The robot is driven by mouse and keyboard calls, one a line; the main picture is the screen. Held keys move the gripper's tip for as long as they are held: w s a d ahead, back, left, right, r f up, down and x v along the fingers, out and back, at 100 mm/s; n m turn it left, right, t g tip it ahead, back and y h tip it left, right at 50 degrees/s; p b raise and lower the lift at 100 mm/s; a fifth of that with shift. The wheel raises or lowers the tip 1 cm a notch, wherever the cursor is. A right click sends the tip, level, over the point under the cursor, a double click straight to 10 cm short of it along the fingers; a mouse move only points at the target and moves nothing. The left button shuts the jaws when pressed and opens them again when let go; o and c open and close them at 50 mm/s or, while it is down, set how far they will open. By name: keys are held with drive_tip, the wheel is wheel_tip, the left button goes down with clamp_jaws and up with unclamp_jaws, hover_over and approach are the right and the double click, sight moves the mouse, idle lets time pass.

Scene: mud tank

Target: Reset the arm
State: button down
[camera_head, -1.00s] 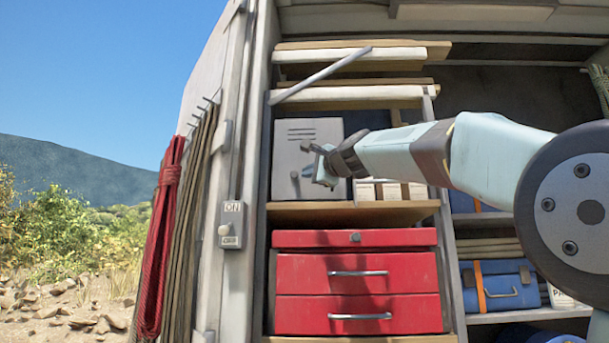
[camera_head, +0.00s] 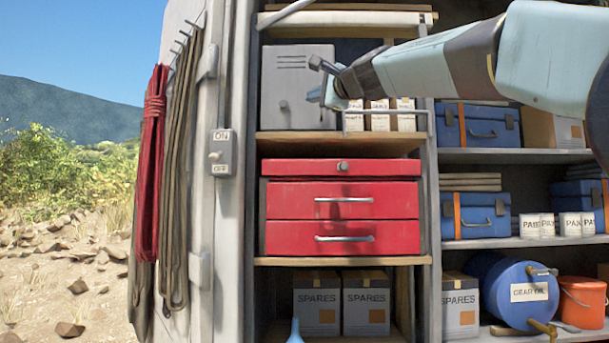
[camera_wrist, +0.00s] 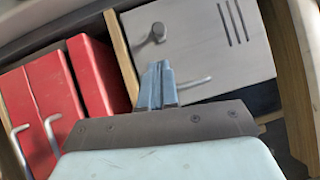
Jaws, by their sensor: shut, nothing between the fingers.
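My gripper (camera_head: 322,82) is in front of the upper shelf, near the right side of a grey metal box (camera_head: 298,75) with slots and a knob. In the wrist view my gripper (camera_wrist: 158,68) shows its fingers together with nothing between them. They point toward the lower part of the grey box (camera_wrist: 195,45), and I cannot tell if they touch it. My arm comes in from the upper right of the head view.
Below is a red drawer chest (camera_head: 340,206). A switch (camera_head: 221,152) marked ON and OFF is on the door post. Red rope (camera_head: 151,180) hangs at left. Blue cases (camera_head: 478,215), a blue gear oil drum (camera_head: 510,290) and an orange bucket (camera_head: 580,302) fill the right shelves.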

drive_tip(key=s+d+f+n+g+h, duration=0.3)
drive_tip(key=s+f, duration=0.7)
drive_tip(key=f, duration=0.8)
drive_tip(key=s+d+f+n+g+h, duration=0.3)
drive_tip(key=s+d+f+n, duration=0.3)
drive_tip(key=f, duration=1.2)
drive_tip(key=s+d+f+n+g+h, duration=0.3)
drive_tip(key=s+f, duration=1)
drive_tip(key=f, duration=0.5)
drive_tip(key=d+n+g, duration=0.1)
drive_tip(key=d+g, duration=0.1)
drive_tip(key=d, duration=0.1)
drive_tip(key=shift+s+d+f, duration=0.15)
drive_tip(key=shift+s+d, duration=0.15)
drive_tip(key=c, duration=1.8)
unclamp_jaws()
